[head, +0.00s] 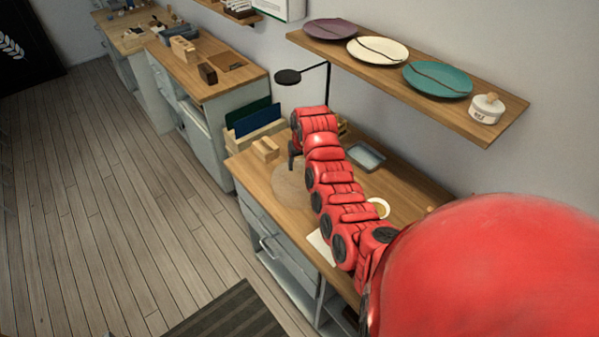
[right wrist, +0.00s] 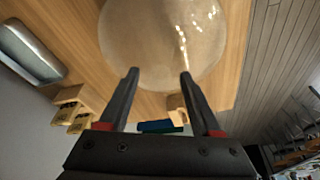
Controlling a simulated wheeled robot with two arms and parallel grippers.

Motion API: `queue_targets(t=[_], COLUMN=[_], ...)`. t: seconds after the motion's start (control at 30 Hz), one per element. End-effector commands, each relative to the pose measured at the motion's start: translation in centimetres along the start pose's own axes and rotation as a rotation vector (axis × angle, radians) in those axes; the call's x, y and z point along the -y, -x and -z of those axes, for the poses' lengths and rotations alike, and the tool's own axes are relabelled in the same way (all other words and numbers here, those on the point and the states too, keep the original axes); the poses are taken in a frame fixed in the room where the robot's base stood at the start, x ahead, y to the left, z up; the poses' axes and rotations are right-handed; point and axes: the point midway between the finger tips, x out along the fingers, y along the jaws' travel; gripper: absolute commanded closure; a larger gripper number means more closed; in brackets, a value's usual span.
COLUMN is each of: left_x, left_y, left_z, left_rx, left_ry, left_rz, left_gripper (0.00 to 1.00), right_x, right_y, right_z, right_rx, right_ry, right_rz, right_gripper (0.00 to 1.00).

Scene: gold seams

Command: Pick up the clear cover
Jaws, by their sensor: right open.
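The clear cover (head: 288,188) is a round, see-through piece on the wooden worktop, left of my right arm in the head view. In the right wrist view the clear cover (right wrist: 163,35) fills the top middle, with bright glints on it. My right gripper (right wrist: 158,75) is open, its two fingers apart and pointing at the cover's near edge, with nothing held between them. In the head view the right gripper (head: 293,160) shows only as dark fingers by the cover's far side. Whether the fingers touch the cover cannot be told. My left gripper is not in view.
A wooden block (head: 265,149) and a rack with green and blue boards (head: 252,120) stand behind the cover. A grey tray (head: 366,156) lies right of my arm. A lamp (head: 289,77) and a shelf (head: 420,92) with plates overhang the worktop.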

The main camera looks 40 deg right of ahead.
Motion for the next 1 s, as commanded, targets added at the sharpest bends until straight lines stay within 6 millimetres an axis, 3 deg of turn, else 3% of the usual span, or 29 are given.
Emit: queue_targets(t=[0.37, 0.7, 1.0], left_x=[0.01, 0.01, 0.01], left_y=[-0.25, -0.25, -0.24], left_z=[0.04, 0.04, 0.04], left_rx=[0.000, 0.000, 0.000], left_ry=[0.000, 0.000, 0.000], left_rz=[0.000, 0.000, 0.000], left_gripper=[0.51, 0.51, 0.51], right_x=[0.07, 0.07, 0.06], right_y=[-0.71, -0.68, -0.66], right_z=[-0.11, -0.10, -0.09], right_rx=[0.001, 0.001, 0.001], right_ry=[0.001, 0.001, 0.001], right_rz=[0.001, 0.001, 0.001], right_gripper=[0.37, 0.98, 1.00])
